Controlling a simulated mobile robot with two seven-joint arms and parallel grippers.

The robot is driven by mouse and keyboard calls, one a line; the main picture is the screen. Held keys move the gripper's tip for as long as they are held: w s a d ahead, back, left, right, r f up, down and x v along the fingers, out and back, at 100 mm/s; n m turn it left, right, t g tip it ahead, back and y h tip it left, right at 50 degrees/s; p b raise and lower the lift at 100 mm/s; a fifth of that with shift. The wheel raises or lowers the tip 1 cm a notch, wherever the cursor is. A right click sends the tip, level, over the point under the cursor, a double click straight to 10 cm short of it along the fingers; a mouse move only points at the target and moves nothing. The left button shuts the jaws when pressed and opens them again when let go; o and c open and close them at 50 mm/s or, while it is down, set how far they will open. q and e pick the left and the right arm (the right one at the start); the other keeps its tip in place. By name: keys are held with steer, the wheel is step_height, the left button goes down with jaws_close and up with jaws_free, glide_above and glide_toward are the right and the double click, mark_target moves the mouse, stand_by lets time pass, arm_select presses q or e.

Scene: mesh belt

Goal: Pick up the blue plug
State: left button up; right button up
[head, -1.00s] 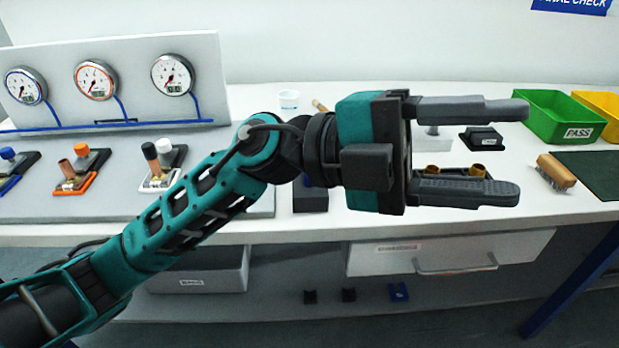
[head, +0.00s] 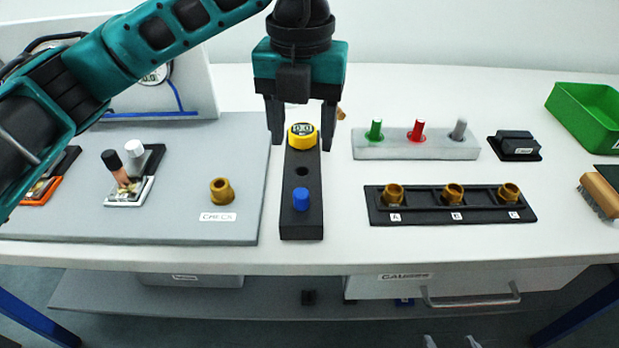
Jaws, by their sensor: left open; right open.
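The blue plug (head: 301,199) stands upright at the near end of a narrow black block (head: 302,224) on the bench. A yellow gauge with a display (head: 303,136) sits at the far end of that block, with an empty round hole between them. My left gripper (head: 302,142) points down over the far end of the block. Its fingers are open, one on each side of the yellow gauge. I cannot tell if they touch it. The blue plug is in front of the gripper, clear of the fingers. My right gripper is not in view.
A brass fitting (head: 221,191) stands on the grey board to the left. To the right are a black tray with brass fittings (head: 451,214) and a pale rack (head: 416,148) with green, red and grey pins. A green bin (head: 585,118) is far right.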

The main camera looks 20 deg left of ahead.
arm_select(q)
glide_above(301, 193)
steer(key=f, duration=0.4)
steer(key=s+f, duration=0.1)
steer(key=f, duration=0.1)
steer(key=shift+d+f, duration=0.2)
steer(key=shift+f, duration=0.2)
steer(key=shift+w+a+f, duration=0.1)
steer(key=shift+w+f, duration=0.05)
steer(key=shift+f, duration=0.85)
steer(key=shift+w+a+f, duration=0.1)
steer(key=shift+w+f, duration=0.1)
steer(key=shift+f, duration=0.75)
steer(key=shift+w+a+f, duration=0.1)
steer(key=shift+w+f, duration=0.05)
steer(key=shift+f, duration=0.85)
steer(key=shift+c, duration=0.5)
steer(key=shift+d, duration=0.1)
jaws_close()
steer(key=shift+r, duration=0.1)
